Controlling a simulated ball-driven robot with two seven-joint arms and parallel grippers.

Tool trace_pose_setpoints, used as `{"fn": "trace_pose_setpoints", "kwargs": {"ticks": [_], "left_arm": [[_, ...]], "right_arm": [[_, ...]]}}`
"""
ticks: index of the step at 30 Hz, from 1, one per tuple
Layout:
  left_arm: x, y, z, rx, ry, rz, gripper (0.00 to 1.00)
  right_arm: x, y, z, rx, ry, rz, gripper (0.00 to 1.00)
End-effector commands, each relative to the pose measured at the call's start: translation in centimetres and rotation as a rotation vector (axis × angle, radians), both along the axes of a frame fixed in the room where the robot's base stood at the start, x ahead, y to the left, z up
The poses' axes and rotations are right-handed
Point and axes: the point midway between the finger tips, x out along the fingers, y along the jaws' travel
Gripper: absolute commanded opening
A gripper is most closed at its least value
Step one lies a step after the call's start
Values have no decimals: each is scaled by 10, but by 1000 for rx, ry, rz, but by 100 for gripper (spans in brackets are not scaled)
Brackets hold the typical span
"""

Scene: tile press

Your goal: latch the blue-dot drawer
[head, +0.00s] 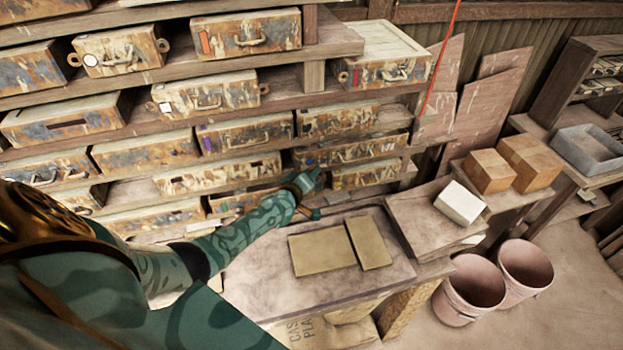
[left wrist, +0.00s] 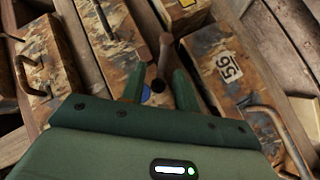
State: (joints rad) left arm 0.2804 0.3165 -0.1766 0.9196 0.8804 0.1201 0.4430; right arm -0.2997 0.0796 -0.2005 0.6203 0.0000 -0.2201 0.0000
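My left gripper (head: 306,182) reaches to the front of the drawer rack in the head view. In the left wrist view its two green fingers (left wrist: 160,88) are apart, with a gap between them. A blue dot (left wrist: 146,93) shows beside the left finger, on a rusty, flaking drawer front that is mostly hidden by the gripper. A brown bar with a rounded end (left wrist: 165,42) and a dark round spot (left wrist: 158,86) lie in line with the gap. Whether the fingers touch the bar cannot be told. The dot is not clear in the head view. My right gripper is not in view.
A drawer marked 56 (left wrist: 229,68) and a bent metal handle (left wrist: 281,135) are close on the right in the wrist view. In the head view a bench (head: 350,285) with flat tan slabs (head: 322,251) stands before the rack. Pink buckets (head: 470,290) stand on the floor.

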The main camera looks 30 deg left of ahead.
Motion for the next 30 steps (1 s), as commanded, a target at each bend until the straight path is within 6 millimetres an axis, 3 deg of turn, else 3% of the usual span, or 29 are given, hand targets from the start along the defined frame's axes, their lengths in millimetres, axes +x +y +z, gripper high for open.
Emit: {"fn": "trace_pose_setpoints", "kwargs": {"ticks": [7, 11, 16, 24, 30], "left_arm": [[-3, -3, -2, -2, 6, -4, 31], [-16, -5, 4, -4, 7, -5, 31], [-55, -8, 18, -4, 7, -3, 31], [-120, -14, 33, -3, 6, -1, 31], [-149, -16, 43, -2, 5, -1, 31]], "right_arm": [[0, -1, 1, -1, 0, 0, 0], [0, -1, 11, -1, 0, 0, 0], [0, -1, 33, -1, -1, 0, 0], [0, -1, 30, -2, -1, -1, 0], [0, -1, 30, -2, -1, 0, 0]]}}
